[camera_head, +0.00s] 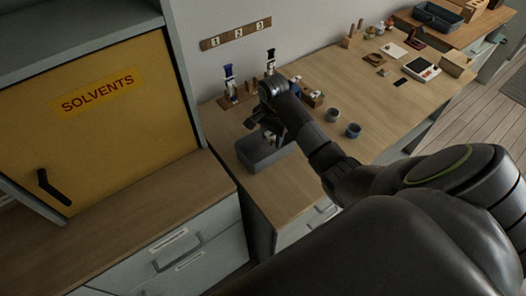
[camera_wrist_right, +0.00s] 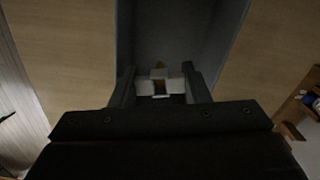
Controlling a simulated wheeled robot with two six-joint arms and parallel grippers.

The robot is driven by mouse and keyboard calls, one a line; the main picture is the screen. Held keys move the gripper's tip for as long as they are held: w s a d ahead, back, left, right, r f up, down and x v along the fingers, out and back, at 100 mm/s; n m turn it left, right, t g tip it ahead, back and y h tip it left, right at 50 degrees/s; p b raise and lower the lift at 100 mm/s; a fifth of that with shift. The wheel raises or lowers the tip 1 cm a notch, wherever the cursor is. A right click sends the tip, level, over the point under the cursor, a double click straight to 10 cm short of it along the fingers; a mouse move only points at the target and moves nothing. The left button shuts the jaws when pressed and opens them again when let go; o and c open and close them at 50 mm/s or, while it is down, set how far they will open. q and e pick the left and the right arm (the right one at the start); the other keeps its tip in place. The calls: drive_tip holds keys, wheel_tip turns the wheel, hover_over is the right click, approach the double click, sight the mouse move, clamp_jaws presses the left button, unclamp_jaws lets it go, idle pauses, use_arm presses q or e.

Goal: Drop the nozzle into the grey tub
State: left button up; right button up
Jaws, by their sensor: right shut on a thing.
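The grey tub (camera_head: 250,158) sits on the wooden bench near its front left corner. My right gripper (camera_head: 269,135) reaches over it from the right, pointing down. In the right wrist view the gripper (camera_wrist_right: 160,88) is shut on the nozzle (camera_wrist_right: 160,84), a small whitish piece with a brownish part, held between the two fingers. The tub (camera_wrist_right: 232,40) lies beyond the fingers in that view, with the nozzle above its inside. In the head view the nozzle is hidden or too small to make out. My left gripper is not in view.
Bottles in a wooden rack (camera_head: 228,100) stand behind the tub, under a numbered strip (camera_head: 236,34). Two small cups (camera_head: 333,115) (camera_head: 353,131) stand to the right. A yellow SOLVENTS cabinet (camera_head: 110,120) is at the left. A dark tray (camera_head: 437,17) is far right.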

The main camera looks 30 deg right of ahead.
drive_tip(key=o, duration=0.8)
drive_tip(key=shift+o, duration=0.2)
drive_tip(key=shift+r, duration=0.1)
wheel_tip(320, 180, up, 7)
drive_tip(key=shift+s+f, duration=0.1)
wheel_tip(320, 180, up, 10)
drive_tip(key=p, duration=1.1)
drive_tip(key=shift+w+r, duration=0.2)
drive_tip(key=shift+r, duration=0.05)
